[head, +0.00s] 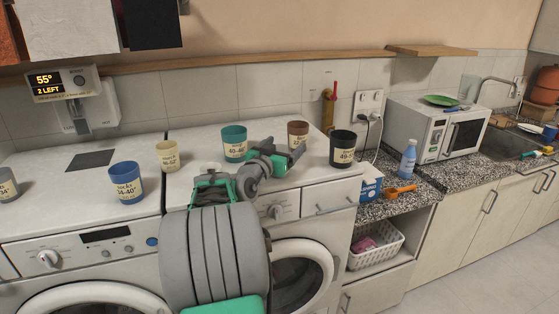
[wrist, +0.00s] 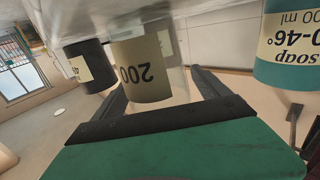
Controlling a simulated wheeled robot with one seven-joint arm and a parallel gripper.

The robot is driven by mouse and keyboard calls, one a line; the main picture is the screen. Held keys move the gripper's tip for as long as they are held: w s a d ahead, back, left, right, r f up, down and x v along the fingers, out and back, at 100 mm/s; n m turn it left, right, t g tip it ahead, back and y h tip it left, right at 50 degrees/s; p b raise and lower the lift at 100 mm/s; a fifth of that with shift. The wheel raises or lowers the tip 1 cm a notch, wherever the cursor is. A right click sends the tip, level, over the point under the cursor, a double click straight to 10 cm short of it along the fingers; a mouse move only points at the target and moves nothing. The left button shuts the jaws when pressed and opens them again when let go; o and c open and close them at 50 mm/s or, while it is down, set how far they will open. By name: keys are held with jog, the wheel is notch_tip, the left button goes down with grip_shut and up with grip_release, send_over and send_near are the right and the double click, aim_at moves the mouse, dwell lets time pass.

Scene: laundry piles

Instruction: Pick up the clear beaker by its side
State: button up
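The clear beaker seems to be the see-through vessel marked "200" (wrist: 140,73) in the wrist view, where everything appears upside down. It shows between my gripper's two dark fingers (wrist: 163,85). The fingers are spread, with visible space beside the beaker; I cannot tell how deep it sits between them. In the head view my gripper (head: 287,158) is low over the right washer top, between the teal cup (head: 234,143) and the black cup (head: 343,149). The beaker is hard to make out there.
A brown cup (head: 298,131) stands behind my gripper. A cream cup (head: 167,155) and blue cup (head: 126,182) stand to the left. The teal cup (wrist: 290,45) and black cup (wrist: 92,70) flank the beaker in the wrist view. A bottle (head: 408,158) stands on the counter at right.

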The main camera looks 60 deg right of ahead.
jog(key=c, duration=1.4)
